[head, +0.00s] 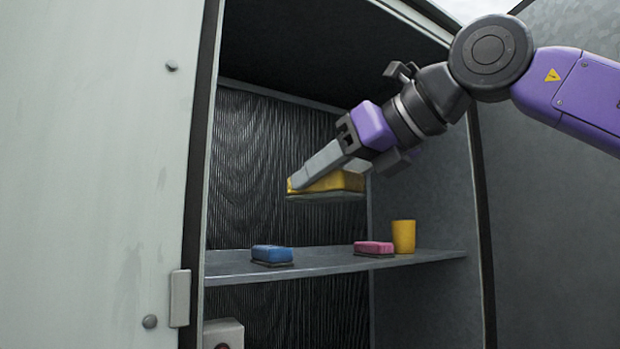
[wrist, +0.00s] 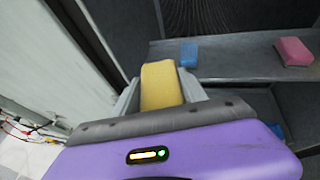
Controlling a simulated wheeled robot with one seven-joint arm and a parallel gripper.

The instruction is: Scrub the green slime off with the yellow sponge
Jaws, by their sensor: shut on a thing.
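My gripper (head: 318,165) is shut on the yellow sponge (head: 338,181) and holds it in the air above the shelf, inside the open cabinet. The sponge has a dark green-grey pad on its underside. In the wrist view the yellow sponge (wrist: 161,85) sits between the two fingers of my gripper (wrist: 160,92). I see no green slime that I can make out in either view.
A grey shelf (head: 325,263) carries a blue sponge (head: 271,254), a pink sponge (head: 374,247) and a yellow cup (head: 403,236). A pale door panel (head: 90,180) stands at the left. A small grey box (head: 223,333) is below the shelf.

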